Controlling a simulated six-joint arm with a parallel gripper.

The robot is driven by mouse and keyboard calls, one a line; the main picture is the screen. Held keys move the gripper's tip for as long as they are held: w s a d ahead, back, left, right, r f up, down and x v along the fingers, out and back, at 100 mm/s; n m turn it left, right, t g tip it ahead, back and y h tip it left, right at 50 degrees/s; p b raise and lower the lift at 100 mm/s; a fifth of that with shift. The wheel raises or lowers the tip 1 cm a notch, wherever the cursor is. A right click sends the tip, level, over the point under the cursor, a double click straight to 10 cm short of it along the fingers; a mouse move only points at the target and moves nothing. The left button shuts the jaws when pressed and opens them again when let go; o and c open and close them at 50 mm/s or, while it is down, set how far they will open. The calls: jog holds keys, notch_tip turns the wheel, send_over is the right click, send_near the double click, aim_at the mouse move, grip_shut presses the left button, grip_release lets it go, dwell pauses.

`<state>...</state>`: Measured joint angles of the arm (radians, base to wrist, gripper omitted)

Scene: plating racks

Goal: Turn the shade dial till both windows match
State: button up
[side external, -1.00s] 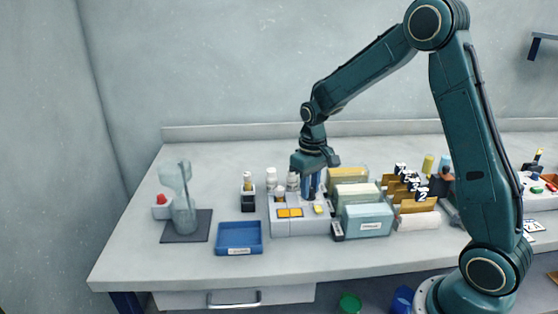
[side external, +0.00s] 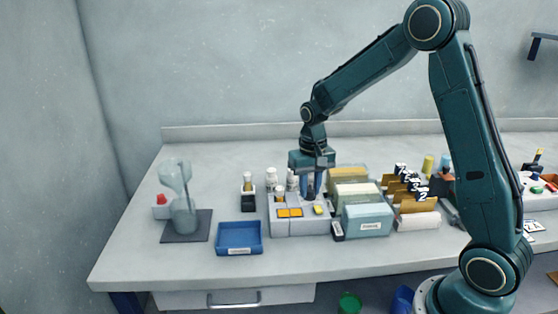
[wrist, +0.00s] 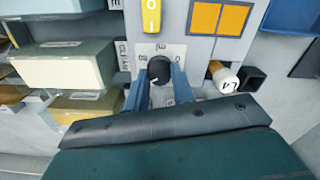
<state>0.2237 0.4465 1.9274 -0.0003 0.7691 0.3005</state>
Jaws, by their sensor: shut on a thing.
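The grey control box (side external: 300,228) stands mid-table. Its two windows, left (wrist: 205,18) and right (wrist: 233,20) in the wrist view, both glow orange and look very close in shade; I cannot tell a small difference. They also show in the side view (side external: 290,212). The black shade dial (wrist: 159,70) sits on a white plate with printed marks, partly hidden by my gripper. My gripper (wrist: 161,82) points down with its blue fingers shut on the dial, one on each side.
A yellow switch (wrist: 151,15) marked 0 and 1 is close to the dial. Boxes (side external: 367,220) stand close on the right. Small bottles (side external: 271,178) stand behind. A blue tray (side external: 239,237) and an hourglass-shaped glass piece (side external: 180,195) are to the left.

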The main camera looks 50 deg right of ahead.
aim_at(310, 189)
jog(key=o, duration=1)
jog(key=shift+r, duration=0.15)
jog(key=shift+r, duration=6.8)
jog(key=s+a+r+n+t, duration=0.1)
jog(key=s+a+r+n, duration=0.15)
jog(key=s, duration=0.35)
jog(key=s+a+r+n+t, duration=0.1)
jog(key=s+a+r+t, duration=0.1)
jog(key=s+a+r, duration=0.3)
jog(key=s+f+t, duration=0.1)
jog(key=s, duration=0.3)
jog(key=s+a+f+n, duration=0.1)
jog(key=s+f, duration=0.1)
jog(key=s, duration=0.2)
jog(key=s+a+f+n+t, duration=0.1)
jog(key=s, duration=0.3)
jog(key=shift+s+f+n+t, duration=0.15)
jog(key=shift+s+n+t, duration=0.05)
jog(key=shift+n+t, duration=0.1)
